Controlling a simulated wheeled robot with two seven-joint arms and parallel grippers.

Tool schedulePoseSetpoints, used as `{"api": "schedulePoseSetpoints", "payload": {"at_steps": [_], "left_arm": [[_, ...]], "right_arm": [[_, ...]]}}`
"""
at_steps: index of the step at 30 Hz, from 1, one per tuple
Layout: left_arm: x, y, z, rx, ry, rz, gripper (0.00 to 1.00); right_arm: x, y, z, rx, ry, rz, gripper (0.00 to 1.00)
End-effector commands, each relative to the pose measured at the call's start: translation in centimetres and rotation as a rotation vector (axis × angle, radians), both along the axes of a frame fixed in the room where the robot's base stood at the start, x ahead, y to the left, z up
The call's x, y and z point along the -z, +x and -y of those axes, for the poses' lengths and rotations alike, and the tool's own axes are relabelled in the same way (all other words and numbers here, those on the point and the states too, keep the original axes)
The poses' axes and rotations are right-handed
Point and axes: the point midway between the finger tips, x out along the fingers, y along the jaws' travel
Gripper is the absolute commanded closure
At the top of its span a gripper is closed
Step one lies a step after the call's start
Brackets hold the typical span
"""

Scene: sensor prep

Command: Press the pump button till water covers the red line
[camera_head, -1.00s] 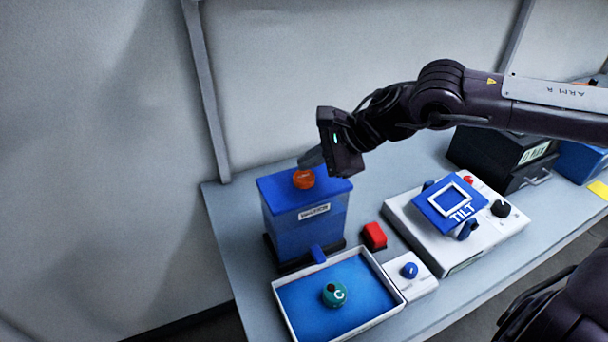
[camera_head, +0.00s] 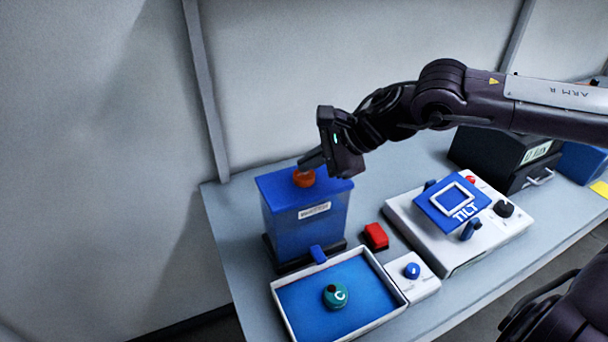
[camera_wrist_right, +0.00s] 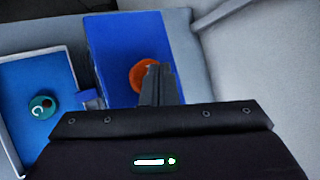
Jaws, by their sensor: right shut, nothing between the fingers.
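A blue tank (camera_head: 310,222) with a white label stands at the left of the table. The round orange pump button (camera_head: 304,179) sits on its lid; it also shows in the right wrist view (camera_wrist_right: 146,75). My right gripper (camera_head: 303,163) is shut and empty, its fingertips at the button's top edge. In the right wrist view the fingers (camera_wrist_right: 157,68) overlap the button's right part. I cannot tell whether they touch it or whether it is pressed. I cannot make out a red line or a water level on the tank. My left gripper is not in view.
A white-rimmed tray (camera_head: 392,279) with a blue floor and a green knob (camera_head: 335,296) lies in front. A red block (camera_head: 376,236), a small blue-knob box (camera_head: 425,288) and a white console with a blue TILT panel (camera_head: 452,204) stand to the right. A black case (camera_head: 490,150) is behind.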

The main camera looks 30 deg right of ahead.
Motion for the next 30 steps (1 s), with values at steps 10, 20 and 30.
{"api": "schedulePoseSetpoints", "payload": {"at_steps": [10, 20, 30], "left_arm": [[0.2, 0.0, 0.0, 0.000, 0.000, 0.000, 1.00], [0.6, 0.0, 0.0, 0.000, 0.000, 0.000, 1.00], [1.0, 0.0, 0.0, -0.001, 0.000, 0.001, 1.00]], "right_arm": [[0.2, 0.0, 0.0, 0.000, 0.000, 0.000, 1.00], [0.5, 0.0, 0.0, 0.000, 0.000, 0.000, 1.00], [0.8, 0.0, 0.0, 0.000, 0.000, 0.000, 1.00]]}}
